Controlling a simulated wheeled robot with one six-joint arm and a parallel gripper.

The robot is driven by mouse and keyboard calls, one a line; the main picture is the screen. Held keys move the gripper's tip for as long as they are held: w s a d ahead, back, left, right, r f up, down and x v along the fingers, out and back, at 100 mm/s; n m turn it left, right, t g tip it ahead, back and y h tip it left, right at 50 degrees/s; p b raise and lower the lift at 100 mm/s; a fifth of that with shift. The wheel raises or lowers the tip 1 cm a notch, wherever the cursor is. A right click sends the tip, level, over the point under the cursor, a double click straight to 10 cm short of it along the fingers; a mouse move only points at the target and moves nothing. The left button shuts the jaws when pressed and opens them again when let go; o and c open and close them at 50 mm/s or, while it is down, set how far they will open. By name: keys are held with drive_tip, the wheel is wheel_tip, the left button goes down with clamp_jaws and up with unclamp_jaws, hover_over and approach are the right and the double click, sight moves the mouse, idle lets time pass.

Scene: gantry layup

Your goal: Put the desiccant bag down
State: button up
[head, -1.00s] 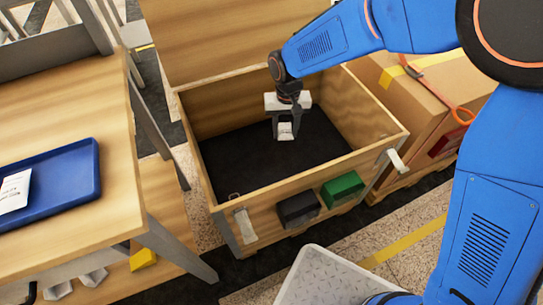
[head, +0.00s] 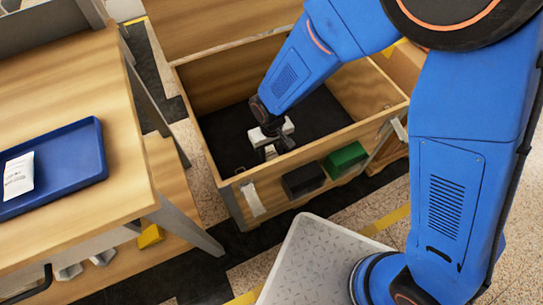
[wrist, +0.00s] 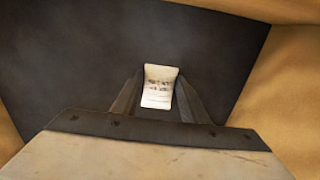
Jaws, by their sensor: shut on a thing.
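My gripper (head: 276,150) is inside the open wooden crate (head: 217,180), toward its front wall. In the wrist view my gripper (wrist: 158,100) is shut on a small white desiccant bag (wrist: 158,84) with printed lines on it. The bag (head: 270,152) shows only as a small pale patch in the head view, partly hidden by the gripper. The dark crate floor (wrist: 70,60) lies beyond the bag. I cannot tell whether the bag touches it. A second white bag (head: 18,175) lies on a blue tray (head: 75,165) on the wooden table at left.
The crate's raised lid (head: 220,30) stands at the back. Black (head: 303,180) and green (head: 345,158) blocks sit on its front outside. The wooden table (head: 110,90) is on the left, and a cardboard box (head: 398,65) is behind my arm. The crate floor around the gripper looks clear.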

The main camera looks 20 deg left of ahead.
sight(271, 154)
drive_tip(key=shift+f, duration=1.95)
drive_tip(key=shift+f, duration=0.1)
drive_tip(key=o, duration=1.1)
drive_tip(key=shift+c, duration=0.2)
wheel_tip(271, 154, up, 12)
drive_tip(key=shift+r, duration=0.15)
